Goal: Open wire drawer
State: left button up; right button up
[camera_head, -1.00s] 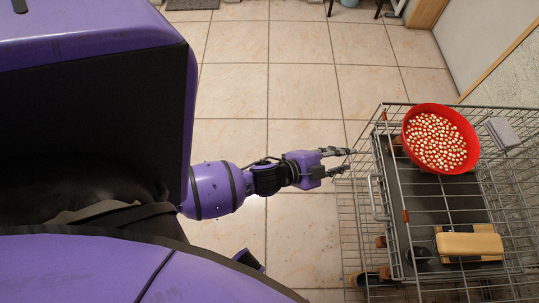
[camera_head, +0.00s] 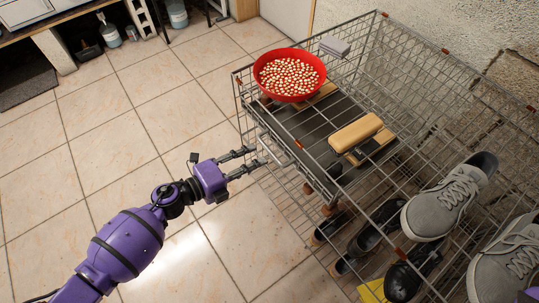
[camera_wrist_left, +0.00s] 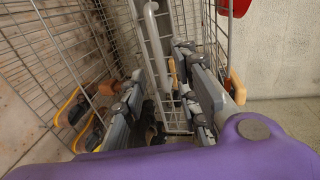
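The wire drawer (camera_head: 312,178) is part of a grey wire rack, and its front faces my left arm in the head view. A grey bar handle (camera_wrist_left: 154,42) on the wire front runs upright in the left wrist view, seen between my fingers. My left gripper (camera_head: 255,157) is at the rack's front with its two fingers apart. The fingers are on either side of the bar in the picture; I cannot tell whether they touch it. The drawer looks shut against the rack.
A red bowl of small pale pieces (camera_head: 290,74), a wooden-backed brush (camera_head: 355,133) and a grey block (camera_head: 335,46) are on the rack. Grey sneakers (camera_head: 444,202) and dark shoes (camera_head: 376,228) are at the lower right. The tiled floor (camera_head: 130,110) left of the rack is clear.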

aim_at(270, 151)
pick_arm(q)
jog(key=x, duration=0.7)
jog(key=shift+w+b, duration=0.2)
jog(key=shift+b, duration=0.15)
jog(key=shift+c, duration=0.4)
grip_shut()
